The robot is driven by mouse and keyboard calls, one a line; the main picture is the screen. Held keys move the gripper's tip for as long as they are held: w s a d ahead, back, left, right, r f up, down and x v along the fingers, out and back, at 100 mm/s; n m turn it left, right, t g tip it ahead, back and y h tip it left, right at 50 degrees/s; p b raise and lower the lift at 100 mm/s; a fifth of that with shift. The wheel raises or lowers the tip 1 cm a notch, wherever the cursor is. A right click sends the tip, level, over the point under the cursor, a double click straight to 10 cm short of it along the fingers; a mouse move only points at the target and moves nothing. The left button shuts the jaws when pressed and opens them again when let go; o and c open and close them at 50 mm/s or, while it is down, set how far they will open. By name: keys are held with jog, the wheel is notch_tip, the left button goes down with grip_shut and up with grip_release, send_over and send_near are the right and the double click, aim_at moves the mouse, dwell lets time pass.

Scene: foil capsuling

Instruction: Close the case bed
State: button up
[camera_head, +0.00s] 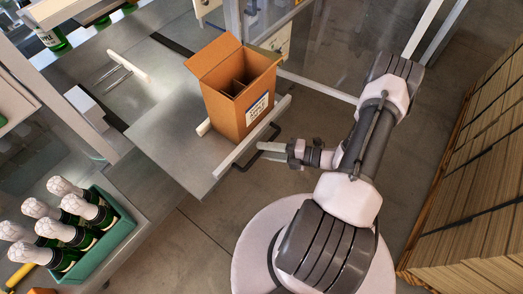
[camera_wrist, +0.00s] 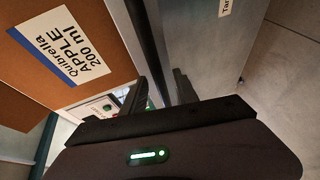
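The case bed (camera_head: 190,150) is a flat grey metal plate that stands pulled out from the machine, with a pale rail along its front edge. A dark bar handle (camera_head: 243,164) sits on that front side. My gripper (camera_head: 268,151) is at the handle, its fingertips close to the bar. In the wrist view, the two dark fingers of my gripper (camera_wrist: 162,92) stand apart, with a dark strip running down between them. Contact with the handle cannot be made out. An open cardboard case (camera_head: 225,107) with dividers stands upright on the bed; its labelled side (camera_wrist: 55,45) fills the wrist view's upper left.
A green crate (camera_head: 112,238) of foil-topped bottles stands at lower left. Stacked cardboard (camera_head: 478,175) lines the right side. A clear panel frame (camera_head: 315,88) stands behind the bed. Bare floor (camera_head: 200,235) lies in front of the bed.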

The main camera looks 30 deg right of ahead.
jog(key=shift+x, duration=0.9)
grip_shut()
dwell(0.8)
